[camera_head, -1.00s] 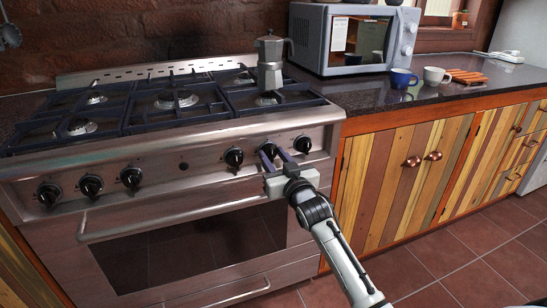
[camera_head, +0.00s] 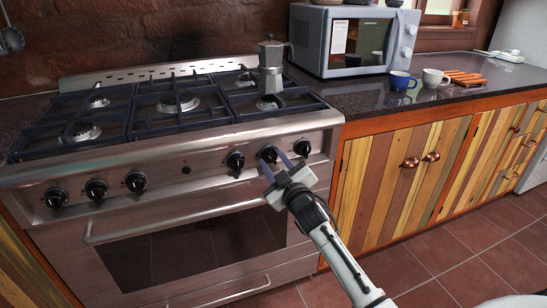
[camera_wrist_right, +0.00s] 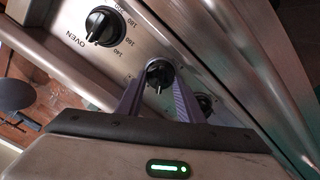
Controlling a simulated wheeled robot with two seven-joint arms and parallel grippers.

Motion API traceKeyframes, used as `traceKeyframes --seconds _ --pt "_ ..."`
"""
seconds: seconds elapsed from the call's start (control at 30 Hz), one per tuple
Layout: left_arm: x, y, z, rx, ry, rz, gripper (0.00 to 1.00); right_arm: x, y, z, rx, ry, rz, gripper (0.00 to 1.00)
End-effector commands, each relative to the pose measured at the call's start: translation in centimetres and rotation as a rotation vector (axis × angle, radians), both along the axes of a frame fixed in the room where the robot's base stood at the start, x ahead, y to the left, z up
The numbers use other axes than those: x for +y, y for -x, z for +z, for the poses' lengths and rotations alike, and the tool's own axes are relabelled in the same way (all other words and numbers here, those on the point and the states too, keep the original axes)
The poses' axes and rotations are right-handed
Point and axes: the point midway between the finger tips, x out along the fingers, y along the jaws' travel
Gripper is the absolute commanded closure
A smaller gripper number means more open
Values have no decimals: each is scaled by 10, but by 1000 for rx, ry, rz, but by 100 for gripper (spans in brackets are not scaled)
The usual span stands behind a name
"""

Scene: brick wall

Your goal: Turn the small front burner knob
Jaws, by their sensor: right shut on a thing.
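The stove (camera_head: 215,165) has a steel front panel with a row of black knobs. The front burner knob (camera_head: 269,155) in the right-hand group sits between the fingers of my right gripper (camera_head: 273,160). In the right wrist view the same knob (camera_wrist_right: 159,76) shows between the two dark fingers, with its white pointer mark facing the gripper. My right gripper is shut on this knob, with its body tilted in front of the panel. The fingers hide part of the knob's sides. My left gripper is in neither view.
The oven knob (camera_wrist_right: 104,26), with printed numbers, is to one side of the gripped knob. Another knob (camera_head: 302,147) is close on its right. The oven handle (camera_head: 175,220) runs below. A moka pot (camera_head: 270,72) stands on the stove top. A microwave (camera_head: 352,42) stands on the counter.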

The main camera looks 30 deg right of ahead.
Motion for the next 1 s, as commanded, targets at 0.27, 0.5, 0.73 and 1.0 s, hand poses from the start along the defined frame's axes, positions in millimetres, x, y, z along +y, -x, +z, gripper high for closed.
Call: traceKeyframes --seconds 0.27,0.5,0.73,1.0 --pt "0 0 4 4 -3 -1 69 1 0 0 61 256 1 89" --pt "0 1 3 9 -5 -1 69 1 0 -1 114 480 1 89" --pt "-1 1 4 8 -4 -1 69 2 0 -2 162 676 2 89" --pt "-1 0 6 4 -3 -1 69 1 0 -3 204 848 0 89"
